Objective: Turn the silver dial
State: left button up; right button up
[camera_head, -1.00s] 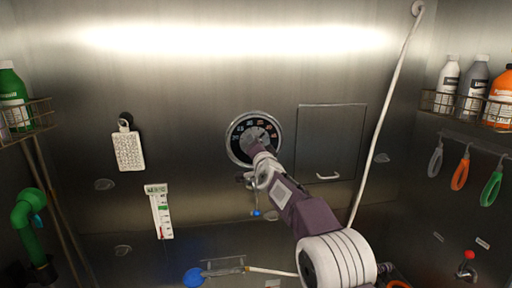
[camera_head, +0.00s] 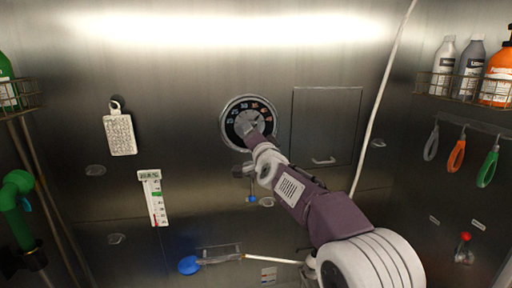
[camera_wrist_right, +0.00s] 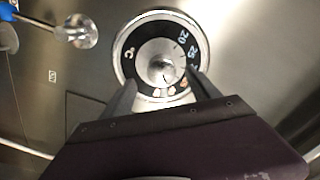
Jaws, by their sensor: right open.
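The silver dial (camera_head: 250,119) is a round knob in a black numbered face with a silver rim, on the steel wall in the head view. It also shows in the right wrist view (camera_wrist_right: 163,66), with its numbers and coloured marks around the knob. My right gripper (camera_wrist_right: 164,88) is open, with one finger on each side of the dial's lower part. I cannot tell whether the fingers touch the knob. In the head view my right wrist hides the dial's lower edge. My left gripper is in neither view.
A square panel door (camera_head: 327,126) with a handle is right of the dial. A small valve with a blue tip (camera_head: 251,198) is below it. A thermometer (camera_head: 153,198) and a white tag (camera_head: 120,135) hang to the left. A white hose (camera_head: 381,101) runs down on the right.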

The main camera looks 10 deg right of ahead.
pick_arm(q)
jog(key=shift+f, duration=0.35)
pick_arm(e)
jog(key=shift+s, duration=0.9)
pick_arm(q)
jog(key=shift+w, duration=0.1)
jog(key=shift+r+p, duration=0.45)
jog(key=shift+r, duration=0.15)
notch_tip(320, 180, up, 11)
jog(key=p, duration=1.1)
pick_arm(e)
jog(key=n, duration=0.3)
jog(key=s+n, duration=0.1)
jog(key=n, duration=0.3)
jog(key=s+n, duration=0.1)
jog(key=n, duration=0.2)
jog(key=shift+s+d+r+n, duration=0.1)
jog(key=shift+s+r+n, duration=0.1)
jog(key=shift+n, duration=0.2)
